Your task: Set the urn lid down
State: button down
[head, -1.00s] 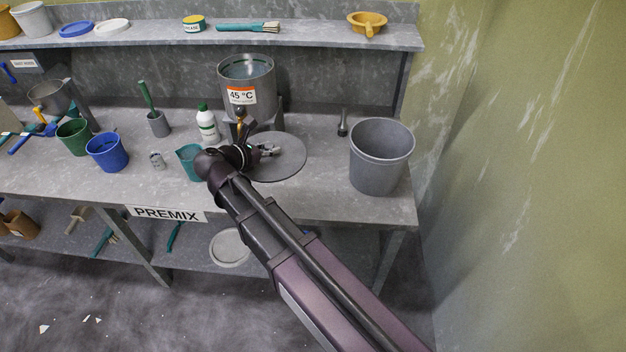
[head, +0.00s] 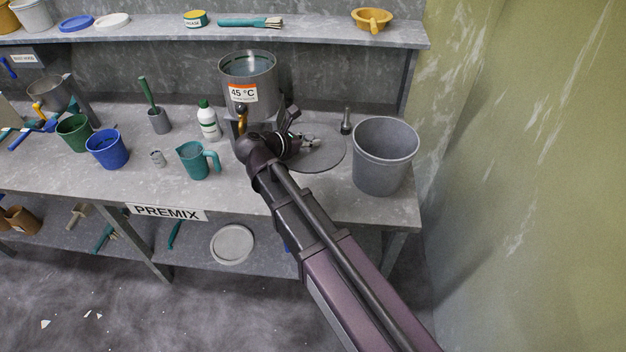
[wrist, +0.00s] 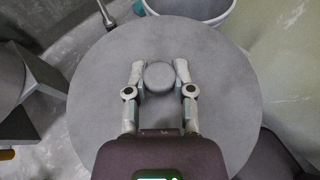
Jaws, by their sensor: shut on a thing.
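The urn lid (head: 328,158) is a flat grey disc with a round knob (wrist: 159,76) in its middle. My gripper (wrist: 157,66) is shut on the knob, one finger on each side. In the head view my gripper (head: 312,143) and the lid are over the right part of the bench, between the urn and the grey bucket. The lid looks level; its gap to the bench is hard to judge. My arm hides its left part. The metal urn (head: 248,72) with a 45 °C label stands open at the back.
A grey bucket (head: 385,155) stands close right of the lid; the lid overlaps its rim in the wrist view. A teal jug (head: 197,161) and white bottle (head: 208,121) stand left. Bench (head: 255,200) is bare in front.

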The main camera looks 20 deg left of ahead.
jog(key=shift+a+f, duration=0.1)
jog(key=shift+f, duration=0.05)
jog(key=shift+f+b, duration=0.5)
jog(key=shift+b, duration=0.15)
jog(key=d+f+b, duration=0.2)
jog(key=f+b, duration=0.4)
jog(key=s+d+f+b, duration=0.1)
jog(key=d+f+b, duration=0.1)
jog(key=f+b, duration=0.4)
jog(key=s+d+f+b, duration=0.1)
jog(key=d+f+b, duration=0.1)
jog(key=f+b, duration=0.5)
jog(key=shift+w, duration=0.1)
jog(key=b, duration=0.1)
send_over(310, 179)
jog(key=shift+s+d+f, duration=0.35)
jog(key=shift+s+f, duration=0.1)
jog(key=shift+f, duration=0.15)
jog(key=shift+w+a, duration=0.35)
jog(key=shift+w, duration=0.05)
jog(key=shift+w+a+f+b, duration=0.1)
jog(key=shift+w+f+b, duration=0.05)
jog(key=shift+f+b, duration=0.25)
notch_tip(310, 179, down, 3)
jog(key=b, duration=0.3)
